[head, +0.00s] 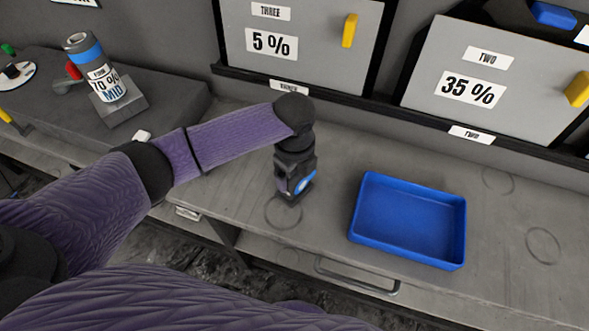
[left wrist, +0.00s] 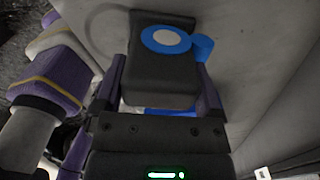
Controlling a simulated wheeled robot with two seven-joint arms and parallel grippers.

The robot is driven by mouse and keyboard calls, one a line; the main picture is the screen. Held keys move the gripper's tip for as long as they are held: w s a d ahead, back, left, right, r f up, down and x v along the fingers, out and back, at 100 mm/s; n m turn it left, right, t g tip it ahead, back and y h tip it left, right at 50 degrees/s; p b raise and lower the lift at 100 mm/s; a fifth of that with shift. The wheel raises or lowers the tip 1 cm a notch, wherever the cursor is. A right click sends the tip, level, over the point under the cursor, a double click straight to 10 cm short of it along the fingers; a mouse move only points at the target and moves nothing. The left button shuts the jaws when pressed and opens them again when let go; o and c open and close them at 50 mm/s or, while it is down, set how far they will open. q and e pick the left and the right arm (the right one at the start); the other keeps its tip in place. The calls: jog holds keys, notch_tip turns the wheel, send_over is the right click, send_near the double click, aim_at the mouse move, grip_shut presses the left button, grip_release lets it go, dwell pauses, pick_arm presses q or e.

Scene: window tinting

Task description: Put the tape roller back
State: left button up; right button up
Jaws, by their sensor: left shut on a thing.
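My left gripper (head: 291,184) reaches out over the grey bench and points down. In the left wrist view, the left gripper (left wrist: 160,92) has its fingers on both sides of the tape roller (left wrist: 160,74), a dark block with a blue disc that has a white centre. The gripper is shut on it. In the head view only a bit of the tape roller's blue (head: 304,183) shows beside the fingers. It is just above or on the bench near a faint ring mark; I cannot tell if it touches. My right gripper is not in view.
An empty-looking blue tray (head: 410,257) stands on the bench right of the gripper. Panels marked 5% (head: 300,55) and 35% (head: 480,70) stand behind. A 70% MID can (head: 85,55) is at the left. Bench between gripper and tray is clear.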

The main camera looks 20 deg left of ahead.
pick_arm(q)
jog(key=o, duration=1.1)
jog(key=shift+f, duration=0.1)
jog(key=shift+o, duration=0.2)
notch_tip(320, 180, up, 12)
jog(key=p, duration=0.4)
jog(key=shift+r, duration=0.2)
